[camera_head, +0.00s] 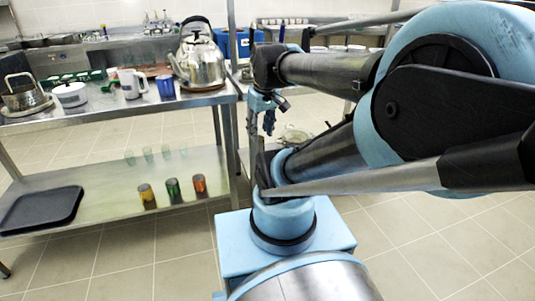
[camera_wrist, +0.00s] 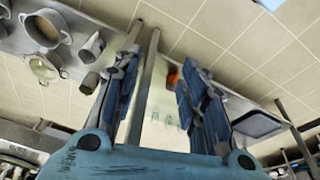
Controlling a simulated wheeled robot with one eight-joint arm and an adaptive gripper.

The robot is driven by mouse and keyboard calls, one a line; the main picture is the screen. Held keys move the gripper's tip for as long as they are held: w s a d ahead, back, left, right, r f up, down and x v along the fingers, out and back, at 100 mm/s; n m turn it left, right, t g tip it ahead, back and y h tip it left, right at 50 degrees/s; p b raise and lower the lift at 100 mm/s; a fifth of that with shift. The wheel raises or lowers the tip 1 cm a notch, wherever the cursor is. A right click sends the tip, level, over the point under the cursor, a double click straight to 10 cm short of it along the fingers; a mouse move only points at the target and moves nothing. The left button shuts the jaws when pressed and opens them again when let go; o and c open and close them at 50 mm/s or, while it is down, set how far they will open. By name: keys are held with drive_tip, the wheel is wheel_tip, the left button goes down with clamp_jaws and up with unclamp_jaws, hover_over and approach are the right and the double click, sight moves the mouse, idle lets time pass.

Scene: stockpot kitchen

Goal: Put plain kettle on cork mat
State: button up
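The shiny steel kettle (camera_head: 203,63) with a black arched handle stands upright at the right end of the steel counter, spout to the left. A thin brown round mat, looking like cork (camera_head: 205,88), shows under it; the kettle appears to rest on it. My gripper (camera_head: 261,122) hangs to the right of the counter's end, apart from the kettle. In the wrist view my gripper (camera_wrist: 158,75) is open, with nothing between its fingers. The kettle and the mat do not show in the wrist view.
The counter also holds a blue cup (camera_head: 165,87), a white mug (camera_head: 131,84), a white pot (camera_head: 71,95) and a steel pot (camera_head: 22,94). The lower shelf (camera_head: 110,185) carries a black tray (camera_head: 40,208) and several small cups. The counter's post stands near my gripper.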

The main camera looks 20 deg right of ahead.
drive_tip(key=s+d+f+m, duration=0.1)
drive_tip(key=s+f+m, duration=0.2)
drive_tip(key=s+f, duration=0.2)
drive_tip(key=shift+d+f+m, duration=0.2)
drive_tip(key=shift+f+m, duration=0.1)
drive_tip(key=shift+f, duration=0.65)
idle(0.3)
